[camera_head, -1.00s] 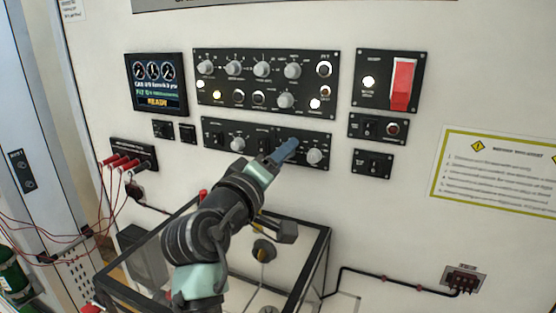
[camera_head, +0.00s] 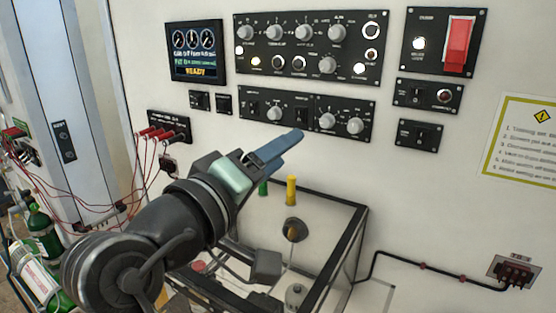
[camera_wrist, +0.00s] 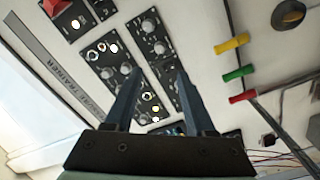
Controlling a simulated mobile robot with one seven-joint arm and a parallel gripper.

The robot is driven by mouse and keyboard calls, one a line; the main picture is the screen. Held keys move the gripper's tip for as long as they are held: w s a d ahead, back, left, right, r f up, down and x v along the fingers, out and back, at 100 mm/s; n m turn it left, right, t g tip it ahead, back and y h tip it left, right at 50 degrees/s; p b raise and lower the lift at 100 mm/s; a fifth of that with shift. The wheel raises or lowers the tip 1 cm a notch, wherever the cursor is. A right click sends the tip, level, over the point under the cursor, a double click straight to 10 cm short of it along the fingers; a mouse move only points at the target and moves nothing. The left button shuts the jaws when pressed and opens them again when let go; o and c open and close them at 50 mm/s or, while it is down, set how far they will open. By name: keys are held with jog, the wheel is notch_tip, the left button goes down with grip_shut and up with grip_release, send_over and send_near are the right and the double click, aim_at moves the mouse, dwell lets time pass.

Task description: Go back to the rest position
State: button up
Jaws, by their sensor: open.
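My gripper (camera_head: 285,146) is in front of the white trainer panel, just below the lower knob panel (camera_head: 262,112) in the head view. In the wrist view its two blue-grey fingers (camera_wrist: 152,95) stand apart with nothing between them. The upper knob panel (camera_head: 270,70) and the red-covered switch (camera_head: 458,45) are beyond it on the wall. The small screen (camera_head: 194,52) reads READY.
A glass-sided box (camera_head: 352,225) with dark edges stands below my gripper. Yellow (camera_head: 291,190) and green (camera_head: 263,187) plugs are behind it. Red cables hang from a socket strip (camera_head: 168,130) at left. Green cylinders (camera_head: 44,230) stand at far left.

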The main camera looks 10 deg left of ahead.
jog(key=s+d+r+m+t+y+b, duration=0.1)
jog(key=s+d+r+m+t+y, duration=0.1)
jog(key=r, duration=0.5)
jog(key=d+m+t+y, duration=0.1)
jog(key=d+t, duration=0.1)
jog(key=d, duration=0.1)
jog(key=shift+s+r+m+t, duration=0.3)
jog(key=shift+r+m, duration=0.1)
jog(key=s+d+r+m+t+y, duration=0.1)
jog(key=s+r+t, duration=0.1)
jog(key=s+r, duration=0.1)
jog(key=s+d+r+m+t+y, duration=0.1)
jog(key=s+d+r, duration=0.1)
jog(key=s+r, duration=0.1)
jog(key=s+d+r+m+t+y, duration=0.1)
jog(key=s+r+t, duration=0.1)
jog(key=s, duration=0.3)
jog(key=shift+d+r+m+t+b, duration=0.15)
jog(key=shift+r+m+t+b, duration=0.15)
jog(key=shift+r+m, duration=0.15)
jog(key=shift+c, duration=0.4)
jog(key=shift+w+f, duration=0.1)
jog(key=shift+w, duration=0.05)
